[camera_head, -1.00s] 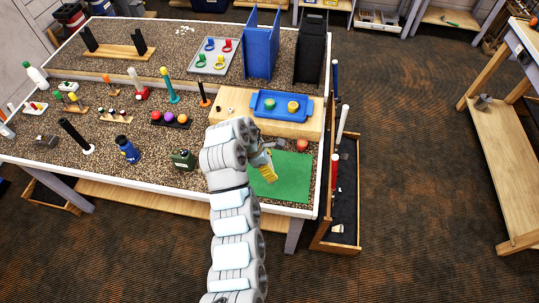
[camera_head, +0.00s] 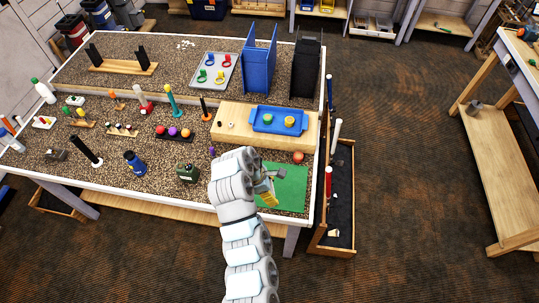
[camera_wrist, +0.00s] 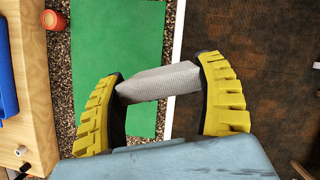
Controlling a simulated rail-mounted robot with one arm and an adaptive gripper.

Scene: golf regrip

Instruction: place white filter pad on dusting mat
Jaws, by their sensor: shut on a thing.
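The filter pad (camera_wrist: 165,82), a pale grey-white block, is held crosswise between the yellow fingers of my gripper (camera_wrist: 160,78) in the wrist view. The green dusting mat (camera_wrist: 118,45) lies below and beyond it. The pad overlaps the mat's right edge in that view and appears held above the table. In the head view my gripper (camera_head: 267,190) is over the left part of the mat (camera_head: 290,190), its yellow fingers partly hidden by my arm. I cannot make out the pad in the head view.
A wooden block with a blue tray (camera_head: 276,121) stands behind the mat. An orange-red round object (camera_head: 298,157) sits at the mat's back edge. A green can (camera_head: 187,173) stands to the left. A wooden bin (camera_head: 340,200) with upright shafts is beyond the table's right edge.

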